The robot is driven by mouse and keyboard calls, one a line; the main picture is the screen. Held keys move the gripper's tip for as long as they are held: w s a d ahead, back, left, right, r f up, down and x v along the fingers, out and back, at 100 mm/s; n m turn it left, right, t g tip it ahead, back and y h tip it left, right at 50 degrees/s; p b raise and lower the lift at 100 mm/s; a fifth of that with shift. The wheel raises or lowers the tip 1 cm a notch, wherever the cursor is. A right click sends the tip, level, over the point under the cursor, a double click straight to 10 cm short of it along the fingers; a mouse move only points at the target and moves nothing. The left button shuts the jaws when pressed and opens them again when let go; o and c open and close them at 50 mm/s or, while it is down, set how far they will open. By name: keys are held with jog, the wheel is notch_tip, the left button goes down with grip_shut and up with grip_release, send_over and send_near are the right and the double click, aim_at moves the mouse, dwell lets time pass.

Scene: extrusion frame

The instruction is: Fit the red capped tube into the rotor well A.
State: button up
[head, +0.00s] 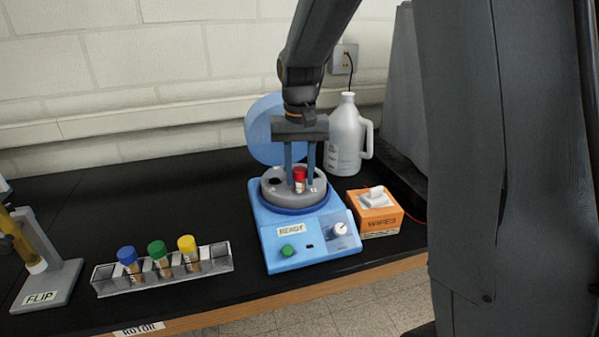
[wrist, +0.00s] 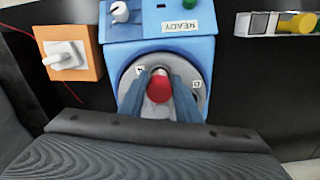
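The red capped tube (head: 300,178) stands upright at the rotor (head: 269,197) of the blue centrifuge (head: 262,230). Its red cap also shows in the wrist view (wrist: 159,89). The pale labelled body shows under the cap; its lower end is hidden, and I cannot tell how deep it sits in a well. My gripper (head: 300,183) points down with one blue finger on each side of the tube, seemingly against it. In the wrist view a small letter label, seemingly A (wrist: 140,70), lies near the left fingertip. Another dark well (head: 275,181) is empty.
The blue lid (head: 264,130) stands open behind the rotor. A white jug (head: 345,140) and an orange wipes box (head: 376,213) are to the right. A rack (head: 212,262) with blue, green and yellow capped tubes is at left, near a FLIP stand (head: 50,285).

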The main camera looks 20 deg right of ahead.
jog(key=o, duration=0.3)
jog(key=shift+r, duration=0.15)
notch_tip(320, 180, up, 12)
jog(key=b, duration=0.4)
jog(key=s+f+n, duration=0.1)
jog(key=s+f, duration=0.4)
jog(key=f, duration=0.2)
jog(key=s+f+t, duration=0.1)
jog(key=s+f, duration=0.5)
jog(key=f, duration=0.1)
jog(key=s+f+n, duration=0.1)
jog(key=s+f, duration=0.5)
jog(key=f, duration=0.1)
jog(key=shift+f+n+t, duration=0.3)
